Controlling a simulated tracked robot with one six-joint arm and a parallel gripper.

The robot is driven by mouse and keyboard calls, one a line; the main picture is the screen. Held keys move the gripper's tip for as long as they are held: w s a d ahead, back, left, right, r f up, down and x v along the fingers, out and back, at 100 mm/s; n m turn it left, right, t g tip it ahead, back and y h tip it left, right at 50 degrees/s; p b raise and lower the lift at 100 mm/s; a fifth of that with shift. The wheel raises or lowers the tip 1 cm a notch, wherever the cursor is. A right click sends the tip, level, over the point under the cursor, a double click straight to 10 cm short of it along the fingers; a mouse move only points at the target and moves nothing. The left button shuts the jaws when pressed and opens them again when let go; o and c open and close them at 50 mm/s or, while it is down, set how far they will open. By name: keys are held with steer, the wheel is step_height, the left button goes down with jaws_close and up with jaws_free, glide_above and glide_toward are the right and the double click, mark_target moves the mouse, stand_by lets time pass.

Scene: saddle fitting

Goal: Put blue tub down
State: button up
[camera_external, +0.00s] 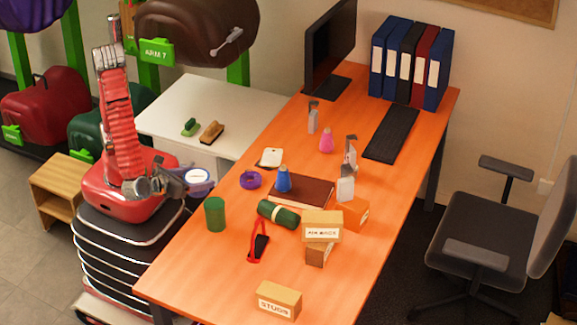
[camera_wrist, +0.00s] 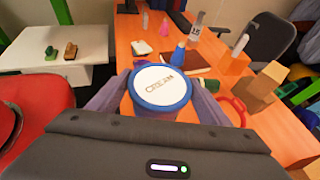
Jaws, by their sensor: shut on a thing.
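The blue tub (camera_external: 198,181) has a round white lid with lettering that reads CREAM in the wrist view (camera_wrist: 160,88). My gripper (camera_external: 184,183) is shut on it, with one finger on each side of the tub in the wrist view (camera_wrist: 160,100). The tub looks upright and held up in the air by the left long edge of the orange desk (camera_external: 215,270). Its underside is hidden, and its exact height is hard to tell.
A white side table (camera_external: 220,100) holds two brushes. The desk's front left is clear.

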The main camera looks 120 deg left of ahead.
steer(key=w+d+r+m+t+h, duration=0.2)
steer(key=d+m+t, duration=0.1)
steer(key=d, duration=0.1)
steer(key=w+d+r+m+t+h, duration=0.1)
steer(key=w+d+r+m+t, duration=0.1)
steer(key=d, duration=0.3)
step_height(320, 180, down, 11)
steer(key=shift+a+f, duration=0.2)
steer(key=shift+s, duration=0.15)
steer(key=shift+f, duration=2.95)
steer(key=shift+f, duration=2.05)
steer(key=o, duration=1.3)
steer(key=shift+h, duration=0.3)
steer(key=shift+c, duration=0.2)
